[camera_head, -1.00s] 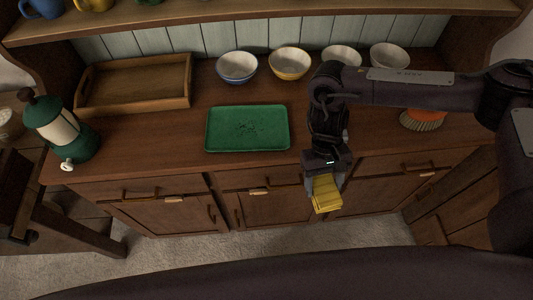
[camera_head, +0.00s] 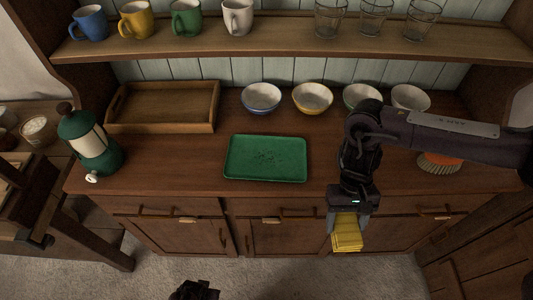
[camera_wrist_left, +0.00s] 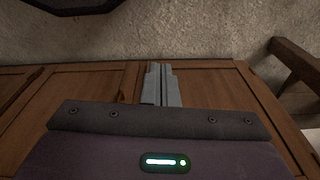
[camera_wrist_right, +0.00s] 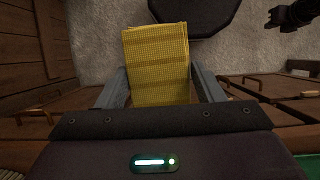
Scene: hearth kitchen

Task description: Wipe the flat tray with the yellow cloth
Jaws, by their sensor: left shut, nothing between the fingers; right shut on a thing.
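The flat green tray (camera_head: 266,158) lies on the wooden counter, with dark specks or marks around its middle. My right gripper (camera_head: 347,222) is shut on the folded yellow cloth (camera_head: 347,238), in front of the counter edge and to the right of the tray. In the right wrist view the yellow cloth (camera_wrist_right: 158,65) sits between the two fingers. The cloth is apart from the tray. My left gripper (camera_wrist_left: 161,86) is shut and empty in the left wrist view, facing wooden panels and the floor. A dark piece at the bottom of the head view may be part of my left arm.
Several bowls (camera_head: 262,98) line the back. An orange brush (camera_head: 439,162) lies to the right. A shelf (camera_head: 270,40) with mugs and glasses hangs above.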

